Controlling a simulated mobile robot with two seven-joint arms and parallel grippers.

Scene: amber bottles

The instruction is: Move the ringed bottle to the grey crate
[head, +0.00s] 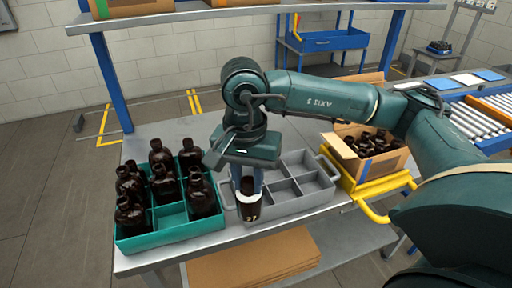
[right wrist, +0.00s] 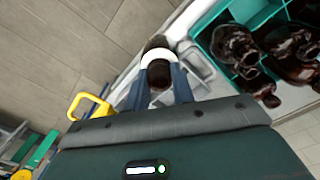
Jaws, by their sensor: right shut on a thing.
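The ringed bottle (head: 249,211) is dark amber with a white band. My right gripper (head: 250,184) is shut on it and holds it upright, pointing down from above. In the right wrist view the bottle (right wrist: 159,75) sits between the two blue-grey fingers, its white ring around it. The grey crate (head: 321,196) is divided into compartments, and those in plain view are empty. The bottle is at the crate's left end; I cannot tell whether its base is inside a compartment or above it. My left gripper is out of view.
A teal crate (head: 160,240) with several dark bottles stands just left of the grey crate and has an empty front-middle cell. A cardboard box (head: 375,167) of bottles sits on a yellow-handled tray (head: 385,186) at right. The table's front edge is close.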

